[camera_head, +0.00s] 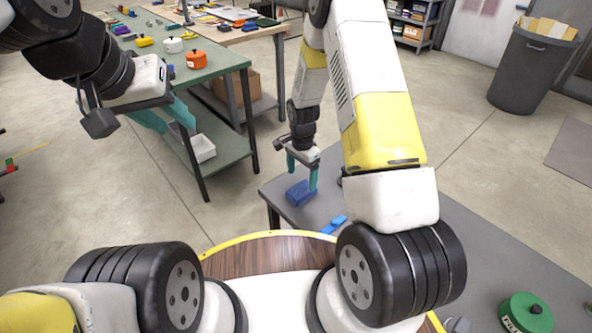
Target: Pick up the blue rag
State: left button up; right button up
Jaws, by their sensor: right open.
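The blue rag (298,194) lies as a small dark blue bundle on the grey table (385,232), close to its left corner. My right gripper (302,176) points down just above the rag, with its teal fingers apart. One fingertip overlaps the rag's right edge in the picture; I cannot tell whether it touches. My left gripper (178,128) is at the upper left, far from the rag, in front of the green table. Its teal fingers are apart with nothing between them.
A bright blue object (334,224) lies on the grey table near the rag. A green round container (526,313) stands at the table's lower right. The green table (218,62) at left holds an orange pot (196,59). A dark bin (532,66) stands upper right.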

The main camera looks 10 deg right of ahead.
aim_at(302, 189)
notch_tip(302, 189, down, 7)
jog(key=shift+w+f, duration=0.1)
jog(key=shift+w, duration=0.05)
jog(key=c, duration=1.4)
jog(key=shift+r, duration=0.7)
notch_tip(302, 189, up, 2)
jog(key=shift+r, duration=0.15)
jog(key=s, duration=0.5)
jog(key=s+d+r, duration=0.1)
jog(key=s, duration=1)
jog(key=shift+d+r, duration=0.25)
jog(key=shift+d, duration=0.05)
